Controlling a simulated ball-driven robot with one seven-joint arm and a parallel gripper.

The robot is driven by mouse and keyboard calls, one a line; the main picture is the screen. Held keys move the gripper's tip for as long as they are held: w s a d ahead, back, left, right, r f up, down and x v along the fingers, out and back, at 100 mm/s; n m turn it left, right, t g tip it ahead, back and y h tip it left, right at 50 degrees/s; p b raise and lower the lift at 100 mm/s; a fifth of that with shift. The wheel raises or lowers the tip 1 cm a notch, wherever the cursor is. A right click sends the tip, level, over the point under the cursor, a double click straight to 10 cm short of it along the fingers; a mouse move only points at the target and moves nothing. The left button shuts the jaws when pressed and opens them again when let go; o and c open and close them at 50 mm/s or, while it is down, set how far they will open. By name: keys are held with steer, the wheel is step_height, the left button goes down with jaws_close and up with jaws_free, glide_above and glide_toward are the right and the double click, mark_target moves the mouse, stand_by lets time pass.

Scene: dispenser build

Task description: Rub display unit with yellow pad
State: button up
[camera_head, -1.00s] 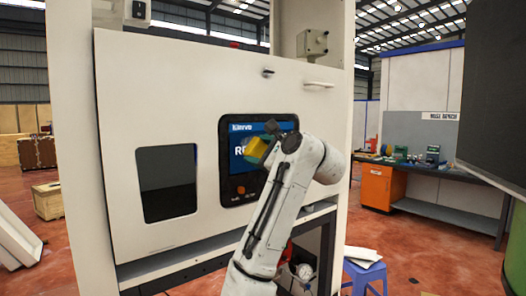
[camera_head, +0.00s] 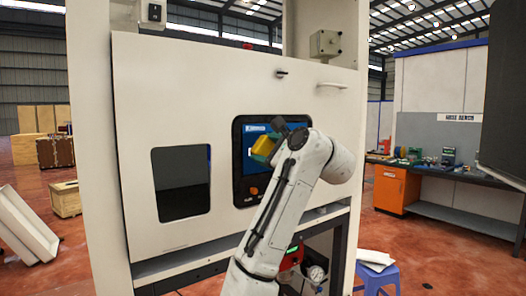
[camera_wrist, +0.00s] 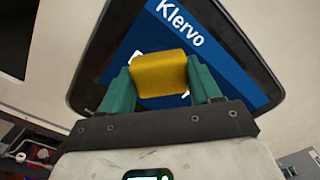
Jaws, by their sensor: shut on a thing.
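The display unit (camera_head: 255,128) is a black-framed screen with a blue picture, set in the white front panel of a machine. In the wrist view its screen (camera_wrist: 232,62) fills the upper middle, tilted, with "Klervo" in white. My gripper (camera_wrist: 161,86) has green fingers and is shut on the yellow pad (camera_wrist: 160,70). The pad also shows in the head view (camera_head: 264,146), in front of the screen. I cannot tell whether the pad touches the screen. My arm hides the right part of the display, and the pad covers some of its lettering.
A handle (camera_head: 331,86) sticks out at the upper right. A blue stool (camera_head: 377,277) and an orange cabinet (camera_head: 390,188) are at the right.

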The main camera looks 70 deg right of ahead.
steer(key=s+d, duration=0.5)
steer(key=d, duration=0.3)
steer(key=shift+d, duration=0.25)
stand_by(0.7)
steer(key=shift+w+a, duration=0.95)
steer(key=shift+a, duration=0.65)
steer(key=shift+w+a, duration=1)
steer(key=shift+a, duration=0.65)
steer(key=shift+w+a, duration=0.95)
steer(key=shift+a, duration=0.65)
steer(key=shift+v, duration=3)
